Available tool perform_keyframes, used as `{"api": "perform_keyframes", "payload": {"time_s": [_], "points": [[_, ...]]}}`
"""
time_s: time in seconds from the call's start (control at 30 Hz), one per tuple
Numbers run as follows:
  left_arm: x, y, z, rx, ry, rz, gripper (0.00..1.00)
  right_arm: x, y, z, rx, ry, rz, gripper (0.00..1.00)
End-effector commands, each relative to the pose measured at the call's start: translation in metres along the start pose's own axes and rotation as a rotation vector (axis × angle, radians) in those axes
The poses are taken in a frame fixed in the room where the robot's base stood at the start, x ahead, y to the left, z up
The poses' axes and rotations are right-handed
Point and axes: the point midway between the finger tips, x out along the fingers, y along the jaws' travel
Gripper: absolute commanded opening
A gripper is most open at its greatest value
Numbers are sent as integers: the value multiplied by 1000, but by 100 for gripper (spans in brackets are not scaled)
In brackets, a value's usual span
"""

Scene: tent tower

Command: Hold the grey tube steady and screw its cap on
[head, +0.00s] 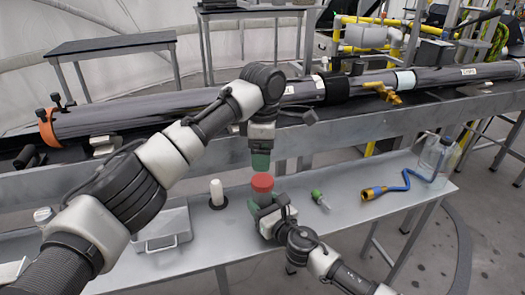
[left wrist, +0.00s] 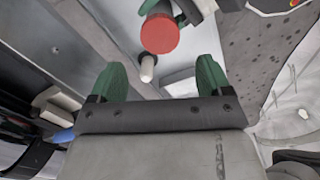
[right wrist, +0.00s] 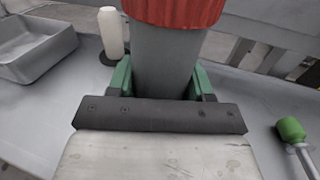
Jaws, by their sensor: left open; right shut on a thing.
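The grey tube (right wrist: 165,62) stands upright between the green fingers of my right gripper (right wrist: 160,78), which is shut on it. The red ribbed cap (head: 262,182) sits on top of the tube. It also shows in the right wrist view (right wrist: 172,10) and, from above, in the left wrist view (left wrist: 160,34). I cannot tell how tightly it is seated. My left gripper (head: 261,161) points down just above the cap.
A long dark tube assembly (head: 180,103) runs behind.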

Motion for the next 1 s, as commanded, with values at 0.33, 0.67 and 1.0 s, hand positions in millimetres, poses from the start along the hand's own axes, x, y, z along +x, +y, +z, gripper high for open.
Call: {"api": "perform_keyframes", "payload": {"time_s": [0.33,0.67,1.0], "points": [[43,0,-1,0,1,-4,79,0,0,0,0,0,0,0],[77,0,0,1,0,-1,79,0,0,0,0,0,0,0],[80,0,0,1,0,-1,77,0,0,0,0,0,0,0]]}}
